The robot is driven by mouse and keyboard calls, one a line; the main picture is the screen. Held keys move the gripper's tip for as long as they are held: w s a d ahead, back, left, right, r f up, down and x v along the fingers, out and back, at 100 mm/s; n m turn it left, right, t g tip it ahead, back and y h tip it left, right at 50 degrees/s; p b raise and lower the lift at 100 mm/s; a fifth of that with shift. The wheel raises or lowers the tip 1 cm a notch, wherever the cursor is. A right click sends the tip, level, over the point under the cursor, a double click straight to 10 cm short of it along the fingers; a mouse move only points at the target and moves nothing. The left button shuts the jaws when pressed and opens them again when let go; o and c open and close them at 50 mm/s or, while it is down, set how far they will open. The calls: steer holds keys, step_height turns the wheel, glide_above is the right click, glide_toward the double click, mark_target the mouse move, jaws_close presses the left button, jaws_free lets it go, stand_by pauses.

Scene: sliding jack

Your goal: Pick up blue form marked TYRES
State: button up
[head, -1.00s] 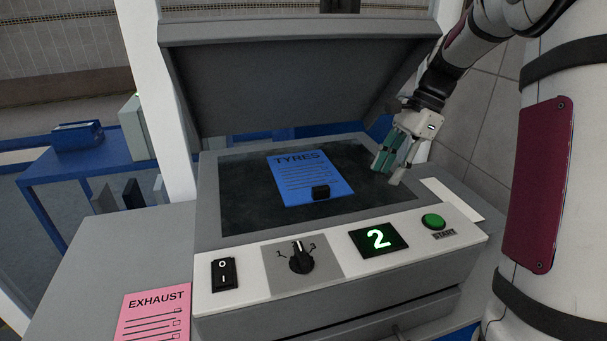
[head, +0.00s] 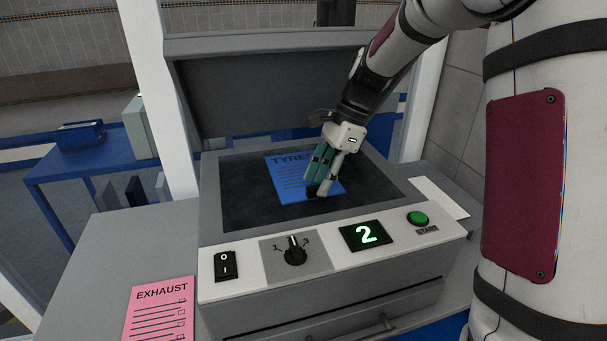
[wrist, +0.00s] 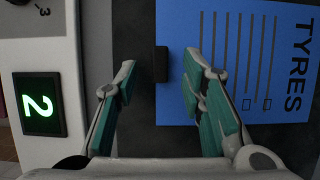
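The blue form marked TYRES (head: 283,178) lies flat on the dark glass bed of a copier-like machine, under a raised grey lid. It also shows in the wrist view (wrist: 236,40), at the right. A small black block (wrist: 161,64) sits at the form's near edge. My gripper (head: 318,190) points down over the form's near right part and hides some of it and most of the block in the head view. In the wrist view its two fingers are apart, with the block showing between and beyond their tips. Nothing is held. Whether the fingertips touch the form is unclear.
The front panel carries a rocker switch (head: 227,265), a dial (head: 294,250), a display reading 2 (head: 366,235) and a green START button (head: 418,218). A pink EXHAUST form (head: 160,310) lies at the left. The raised lid (head: 240,90) stands behind my gripper.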

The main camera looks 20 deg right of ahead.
steer(key=shift+s+a+f, duration=0.15)
steer(key=shift+a+f, duration=0.1)
steer(key=shift+a, duration=0.1)
steer(key=shift+a+f, duration=0.1)
steer(key=shift+f, duration=0.25)
jaws_close()
steer(key=shift+r, duration=0.1)
